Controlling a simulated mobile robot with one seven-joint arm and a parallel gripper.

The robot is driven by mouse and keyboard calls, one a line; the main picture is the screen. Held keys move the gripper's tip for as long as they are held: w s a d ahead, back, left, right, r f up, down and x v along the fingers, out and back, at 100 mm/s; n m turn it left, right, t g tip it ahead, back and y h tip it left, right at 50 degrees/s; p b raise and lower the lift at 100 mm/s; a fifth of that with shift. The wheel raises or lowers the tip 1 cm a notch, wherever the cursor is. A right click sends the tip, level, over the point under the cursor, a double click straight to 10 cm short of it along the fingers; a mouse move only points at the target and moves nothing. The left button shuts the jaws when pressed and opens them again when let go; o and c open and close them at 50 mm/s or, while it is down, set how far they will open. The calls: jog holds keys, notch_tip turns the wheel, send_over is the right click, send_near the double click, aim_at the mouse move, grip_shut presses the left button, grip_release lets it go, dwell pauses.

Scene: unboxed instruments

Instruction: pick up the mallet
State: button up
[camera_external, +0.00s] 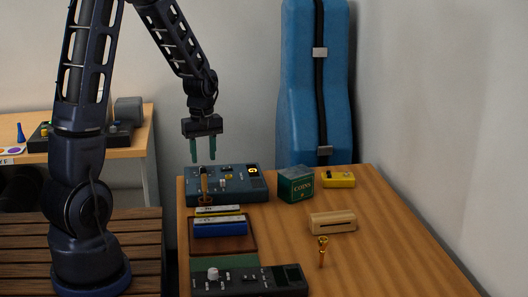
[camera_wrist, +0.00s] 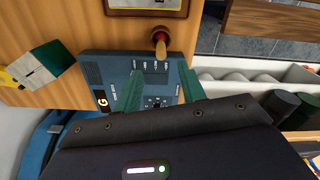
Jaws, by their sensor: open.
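A small upright piece with a wooden stick and dark brown round base (camera_external: 205,198) stands at the front left of the blue-grey control box; it looks like the mallet, though I cannot be sure. My gripper (camera_external: 203,157) hangs above the box, fingers pointing down, open and empty. It is above the upright piece and apart from it. Its two green fingers also show in the wrist view (camera_wrist: 161,85).
The control box (camera_external: 253,187) lies below my gripper. Two harmonicas (camera_external: 220,227) lie in front. A green coin box (camera_external: 297,186), yellow device (camera_external: 338,179), slotted wooden block (camera_external: 333,222), brass mouthpiece (camera_external: 322,252) and dark device (camera_external: 250,281) share the table. The table's right front is clear.

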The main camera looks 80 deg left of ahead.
aim_at(206, 190)
jog(key=shift+s+d+f, duration=0.1)
jog(key=shift+d+f, duration=0.05)
jog(key=shift+f, duration=4.95)
grip_shut()
